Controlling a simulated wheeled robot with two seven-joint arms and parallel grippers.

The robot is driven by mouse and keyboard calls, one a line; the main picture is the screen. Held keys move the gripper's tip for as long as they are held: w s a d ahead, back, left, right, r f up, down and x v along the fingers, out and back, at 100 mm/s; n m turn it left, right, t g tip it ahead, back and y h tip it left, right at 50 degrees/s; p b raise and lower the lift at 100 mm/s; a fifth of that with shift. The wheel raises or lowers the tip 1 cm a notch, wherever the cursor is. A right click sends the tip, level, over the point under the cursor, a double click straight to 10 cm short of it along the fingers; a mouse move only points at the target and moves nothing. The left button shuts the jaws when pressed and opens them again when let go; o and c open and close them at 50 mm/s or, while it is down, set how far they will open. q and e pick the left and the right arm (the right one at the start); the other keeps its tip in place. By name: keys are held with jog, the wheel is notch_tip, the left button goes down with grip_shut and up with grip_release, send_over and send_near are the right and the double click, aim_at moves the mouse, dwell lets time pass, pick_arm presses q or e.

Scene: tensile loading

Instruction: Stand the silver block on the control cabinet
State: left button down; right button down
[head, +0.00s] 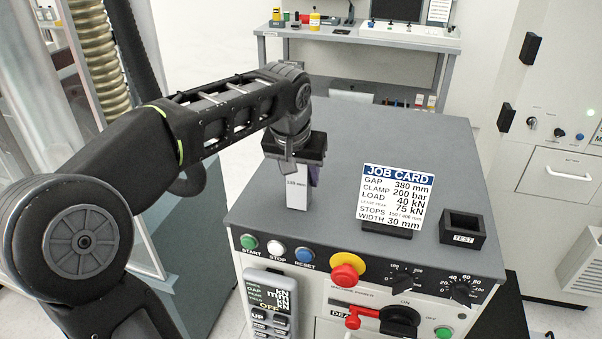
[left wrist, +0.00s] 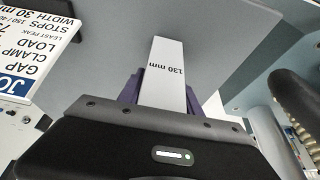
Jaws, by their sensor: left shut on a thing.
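The silver block (head: 298,190) is an upright, light grey bar marked with a length in mm. It is at the left part of the control cabinet's (head: 340,141) grey top, with its lower end at or just above the surface; I cannot tell which. My left gripper (head: 297,168) is above it, pointing down, shut on its upper part. In the left wrist view the block (left wrist: 166,75) sits between purple fingers and reads "130 mm". My right gripper is in neither view.
A job card (head: 395,198) stands on the cabinet top, right of the block. A small black holder labelled TEST (head: 463,229) is farther right. Buttons and a red knob (head: 348,270) line the front panel. The back of the top is clear. A bench (head: 360,38) stands behind.

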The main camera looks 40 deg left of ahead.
pick_arm(q)
jog(key=shift+r, duration=0.1)
jog(key=c, duration=0.8)
grip_release()
jog(key=shift+f, duration=0.2)
jog(key=v, duration=1.2)
jog(key=shift+s+d+r, duration=0.1)
jog(key=shift+r, duration=0.05)
